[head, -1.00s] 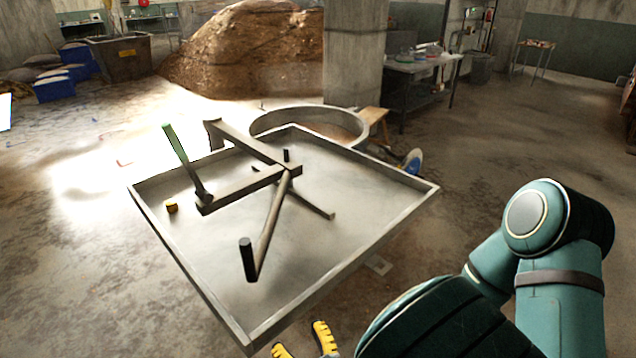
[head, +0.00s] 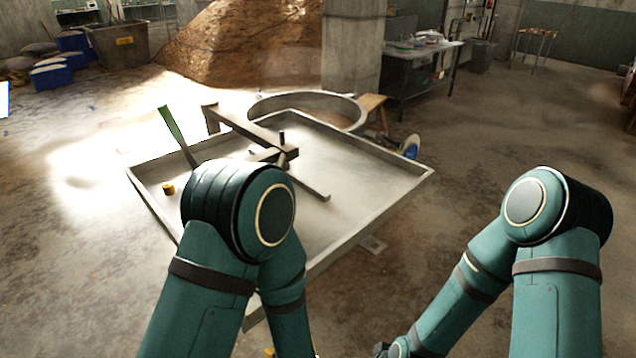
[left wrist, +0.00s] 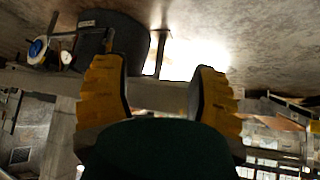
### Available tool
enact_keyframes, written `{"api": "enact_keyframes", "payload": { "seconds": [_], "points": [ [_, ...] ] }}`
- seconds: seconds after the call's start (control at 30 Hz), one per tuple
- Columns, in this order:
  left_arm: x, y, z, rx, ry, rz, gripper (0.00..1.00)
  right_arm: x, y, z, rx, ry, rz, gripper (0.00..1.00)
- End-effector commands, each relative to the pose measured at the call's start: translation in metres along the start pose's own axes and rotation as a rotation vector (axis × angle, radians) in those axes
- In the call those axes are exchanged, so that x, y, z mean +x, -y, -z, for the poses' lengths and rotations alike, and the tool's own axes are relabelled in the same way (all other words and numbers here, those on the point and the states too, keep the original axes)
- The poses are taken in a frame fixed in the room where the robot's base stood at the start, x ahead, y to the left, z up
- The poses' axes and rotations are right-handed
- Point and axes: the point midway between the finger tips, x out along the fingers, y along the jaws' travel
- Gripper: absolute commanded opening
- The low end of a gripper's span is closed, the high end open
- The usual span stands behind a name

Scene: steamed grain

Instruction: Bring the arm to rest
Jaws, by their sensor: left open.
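My left gripper (left wrist: 158,75) shows in the left wrist view as two yellow and black fingers standing well apart, with nothing held between them. In the head view my left arm (head: 215,265) rises from the bottom, its bent joint in front of the metal tray. The left gripper itself is not clearly seen there; only a sliver of yellow shows at the bottom edge. My right arm (head: 556,255) is bent at the right, its lower link running down to the bottom edge.
A large shallow metal tray (head: 385,205) holds a dark metal frame (head: 240,128), partly hidden by my left arm. A green-handled tool (head: 174,128) and a small yellow object (head: 168,189) are at its left. A round metal ring (head: 352,103) stands behind.

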Motion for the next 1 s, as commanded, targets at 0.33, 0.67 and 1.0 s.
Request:
{"api": "enact_keyframes", "payload": {
  "seconds": [0.33, 0.67, 1.0],
  "points": [
    [0.021, 0.035, -0.046, 0.018, 0.435, -0.236, 0.59, 0.010, -0.004, -0.004, -0.002, 0.007, 0.000, 0.00],
    [0.014, 0.058, -0.062, 0.072, 0.584, -0.359, 0.59, 0.013, -0.005, -0.005, -0.002, 0.010, 0.000, 0.00],
    [0.013, 0.059, -0.062, 0.076, 0.589, -0.364, 0.59, 0.013, -0.005, -0.005, -0.002, 0.010, 0.000, 0.00]
  ]
}}
